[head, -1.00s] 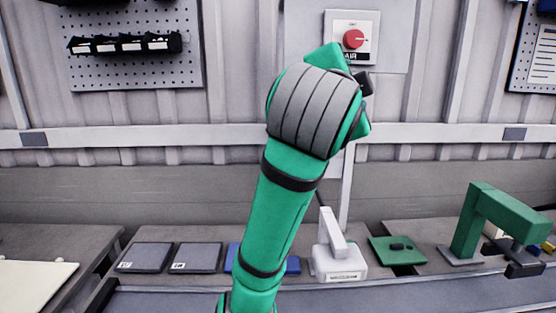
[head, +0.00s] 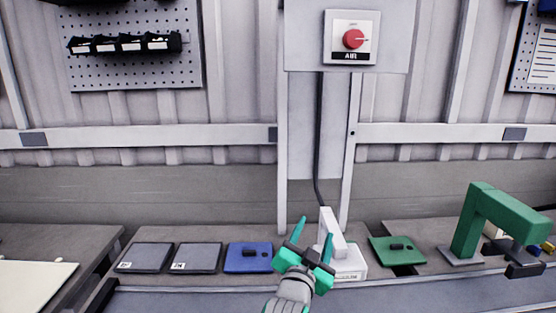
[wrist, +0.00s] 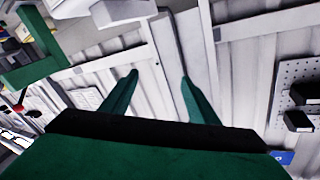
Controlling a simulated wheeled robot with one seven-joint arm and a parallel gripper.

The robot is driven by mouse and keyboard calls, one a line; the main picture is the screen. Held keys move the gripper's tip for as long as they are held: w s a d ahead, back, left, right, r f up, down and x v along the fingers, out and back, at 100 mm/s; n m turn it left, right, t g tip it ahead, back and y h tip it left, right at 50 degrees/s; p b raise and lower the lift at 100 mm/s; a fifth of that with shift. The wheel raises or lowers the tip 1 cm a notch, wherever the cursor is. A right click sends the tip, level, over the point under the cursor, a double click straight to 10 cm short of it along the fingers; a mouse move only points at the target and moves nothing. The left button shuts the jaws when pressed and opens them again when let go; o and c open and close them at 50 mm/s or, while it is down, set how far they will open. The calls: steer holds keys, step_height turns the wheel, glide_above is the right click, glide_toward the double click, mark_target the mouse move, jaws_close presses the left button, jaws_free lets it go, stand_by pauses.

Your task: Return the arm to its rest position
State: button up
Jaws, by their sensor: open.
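My gripper (head: 314,244) shows low in the middle of the head view, in front of the bench. Its two green fingers are apart and point up and away, with nothing between them. In the wrist view my gripper (wrist: 158,80) is also open and empty, its fingers against the grey wall panels. The gripper partly covers a white device (head: 350,262) on the bench in the head view. I cannot tell whether it touches that device. Most of my arm is out of the head view.
The bench holds a blue plate (head: 248,258), two grey plates (head: 145,258), a green plate (head: 397,251) and a green bracket-shaped stand (head: 490,215). A red AIR knob (head: 353,39) is on the wall panel.

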steer(key=s+a+f+n+y, duration=0.1)
steer(key=s+a+f+n, duration=0.1)
steer(key=s+f, duration=0.55)
steer(key=s+a+f+n+y, duration=0.15)
steer(key=s+f, duration=0.35)
steer(key=f, duration=0.6)
steer(key=s+a+f+n+y, duration=0.1)
steer(key=s+a+f+n, duration=0.15)
steer(key=s+f, duration=0.6)
steer(key=s+a+f+n+g+y, duration=0.1)
steer(key=s+f, duration=0.1)
steer(key=s, duration=1.2)
steer(key=s+a+f+n+g+y, duration=0.1)
steer(key=s+a+f, duration=0.1)
steer(key=s, duration=1.3)
steer(key=shift+f+n, duration=0.4)
steer(key=shift+f, duration=0.3)
steer(key=shift+a, duration=0.1)
